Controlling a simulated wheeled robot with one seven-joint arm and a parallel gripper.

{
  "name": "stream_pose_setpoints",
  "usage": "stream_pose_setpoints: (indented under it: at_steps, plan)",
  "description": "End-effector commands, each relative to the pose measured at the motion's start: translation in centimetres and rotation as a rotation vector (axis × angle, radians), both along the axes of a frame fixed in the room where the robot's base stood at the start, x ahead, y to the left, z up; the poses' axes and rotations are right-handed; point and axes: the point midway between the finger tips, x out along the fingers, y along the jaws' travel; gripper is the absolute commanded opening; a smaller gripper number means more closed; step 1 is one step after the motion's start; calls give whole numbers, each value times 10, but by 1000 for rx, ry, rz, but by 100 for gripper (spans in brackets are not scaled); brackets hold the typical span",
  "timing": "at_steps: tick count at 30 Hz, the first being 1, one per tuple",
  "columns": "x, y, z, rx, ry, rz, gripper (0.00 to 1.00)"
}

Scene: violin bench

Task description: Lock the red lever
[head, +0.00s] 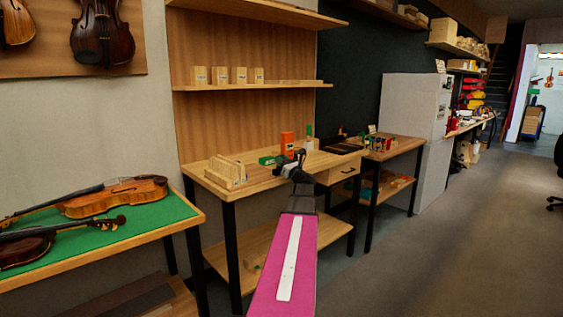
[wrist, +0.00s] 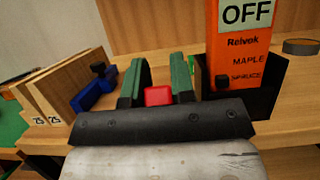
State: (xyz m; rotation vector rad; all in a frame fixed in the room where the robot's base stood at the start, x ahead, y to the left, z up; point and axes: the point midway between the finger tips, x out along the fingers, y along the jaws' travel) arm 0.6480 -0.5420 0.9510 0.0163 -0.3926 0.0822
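A small red block-like piece (wrist: 158,96), which looks like the red lever's end, shows between my gripper's fingers in the wrist view. Its lower part is hidden behind the dark gripper body. My gripper (wrist: 160,68) has two green-faced fingers standing apart, one on each side of the red piece. I cannot tell whether they touch it. In the head view my gripper (head: 290,160) is over the wooden bench (head: 218,189), and the red piece cannot be made out there. An orange box (wrist: 243,45) marked OFF, Relvok, MAPLE and SPRUCE stands just right of the fingers.
A blue piece with a black knob (wrist: 93,95) lies left of my gripper. Numbered wooden blocks (wrist: 52,93) stand farther left. A dark round object (wrist: 300,47) is at the far right. The orange box (head: 287,142) stands close to my gripper in the head view.

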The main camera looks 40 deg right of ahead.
Motion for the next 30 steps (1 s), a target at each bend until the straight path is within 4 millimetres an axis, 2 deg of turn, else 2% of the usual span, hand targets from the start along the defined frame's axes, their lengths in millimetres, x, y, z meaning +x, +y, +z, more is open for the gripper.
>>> stream_pose_setpoints:
  at_steps: [5, 15, 24, 25, 27, 30]
  plan:
    - [-1, 0, -1, 3, -17, 1, 0]
    - [-6, 0, -6, 15, -163, 2, 0]
    - [-7, -1, -5, 15, -173, 0, 0]
    - [-7, 0, -5, 15, -173, 0, 26]
    - [-7, -1, -5, 14, -172, 0, 49]
    - [-7, -1, -5, 14, -172, 0, 49]
